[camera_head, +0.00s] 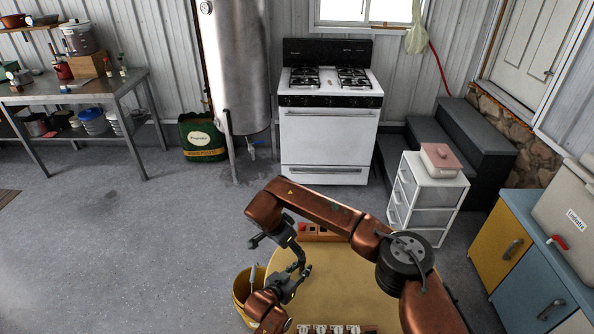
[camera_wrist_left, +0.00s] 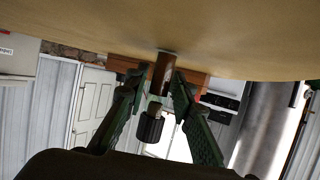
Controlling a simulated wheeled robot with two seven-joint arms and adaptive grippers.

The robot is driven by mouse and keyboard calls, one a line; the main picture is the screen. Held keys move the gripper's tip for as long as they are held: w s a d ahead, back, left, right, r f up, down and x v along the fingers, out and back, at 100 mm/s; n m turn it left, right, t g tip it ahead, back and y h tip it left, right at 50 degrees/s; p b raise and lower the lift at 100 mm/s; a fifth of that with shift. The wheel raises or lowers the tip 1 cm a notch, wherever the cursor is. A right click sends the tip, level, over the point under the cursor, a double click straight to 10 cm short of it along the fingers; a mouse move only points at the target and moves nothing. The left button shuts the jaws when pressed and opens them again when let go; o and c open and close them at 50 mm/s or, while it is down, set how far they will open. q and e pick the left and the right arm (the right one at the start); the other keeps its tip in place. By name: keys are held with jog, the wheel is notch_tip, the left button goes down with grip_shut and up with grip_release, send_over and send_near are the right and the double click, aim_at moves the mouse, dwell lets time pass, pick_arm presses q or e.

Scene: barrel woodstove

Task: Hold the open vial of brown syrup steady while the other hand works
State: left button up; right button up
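The vial (camera_wrist_left: 164,72) shows brown between my left fingers in the left wrist view, which sees the scene upside down. My left gripper (camera_wrist_left: 160,88) has one finger on each side of the vial and looks closed on it. A black ridged cap (camera_wrist_left: 150,126) is close to the vial's clear end; I cannot tell whether it touches. In the head view my left gripper (camera_head: 303,272) is over the left part of the round table; the vial is too small to make out there. My right gripper (camera_head: 297,250) reaches down close to it; its fingers are unclear.
The round yellow table (camera_head: 350,280) carries a red-brown wooden box (camera_head: 318,231) at its far edge and a rack (camera_head: 340,328) of small pale-topped items at its near edge. A yellow bucket (camera_head: 241,288) stands left of the table. The floor further left is clear.

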pick_arm(q)
jog(key=o, duration=0.3)
